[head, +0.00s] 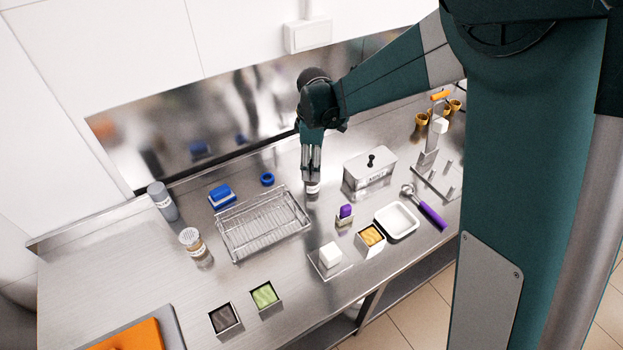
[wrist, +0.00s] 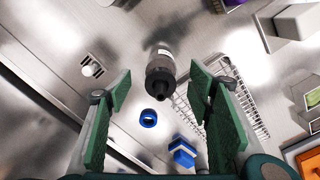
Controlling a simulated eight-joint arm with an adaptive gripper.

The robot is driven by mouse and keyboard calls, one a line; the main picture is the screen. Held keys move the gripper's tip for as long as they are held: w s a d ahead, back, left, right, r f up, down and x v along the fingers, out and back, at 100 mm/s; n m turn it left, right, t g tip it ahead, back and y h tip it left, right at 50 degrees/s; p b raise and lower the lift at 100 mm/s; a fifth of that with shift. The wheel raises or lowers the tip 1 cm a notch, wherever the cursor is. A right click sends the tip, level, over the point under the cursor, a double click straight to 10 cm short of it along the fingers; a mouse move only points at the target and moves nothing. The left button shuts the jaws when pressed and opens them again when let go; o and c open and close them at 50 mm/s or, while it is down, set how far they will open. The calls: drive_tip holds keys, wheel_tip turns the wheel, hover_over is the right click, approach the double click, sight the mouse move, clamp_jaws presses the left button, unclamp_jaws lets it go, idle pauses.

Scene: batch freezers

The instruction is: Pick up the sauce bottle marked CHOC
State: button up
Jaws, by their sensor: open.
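A bottle (wrist: 160,74) with a dark nozzle cap and a pale label band stands between and beyond my finger pads in the wrist view. I cannot read its label. In the head view the bottle (head: 313,188) shows as a small pale piece under my gripper (head: 311,170), which hides most of it. My gripper points down over it. In the wrist view the two green-padded fingers are spread on either side, with gaps to the bottle.
A wire rack (head: 262,226) stands just left of the bottle, with a blue ring (head: 267,179) behind it. A lidded steel container (head: 370,170) stands to the right. A purple-topped item (head: 345,213) is in front. A grey bottle (head: 162,201) stands far left.

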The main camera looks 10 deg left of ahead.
drive_tip(key=shift+a+f, duration=0.15)
drive_tip(key=shift+a, duration=0.1)
drive_tip(key=shift+f, duration=0.1)
drive_tip(key=shift+f, duration=1.2)
drive_tip(key=shift+f, duration=0.15)
drive_tip(key=shift+f+p, duration=0.3)
drive_tip(key=shift+f, duration=2.15)
drive_tip(key=c, duration=1.2)
drive_tip(key=shift+r, duration=0.15)
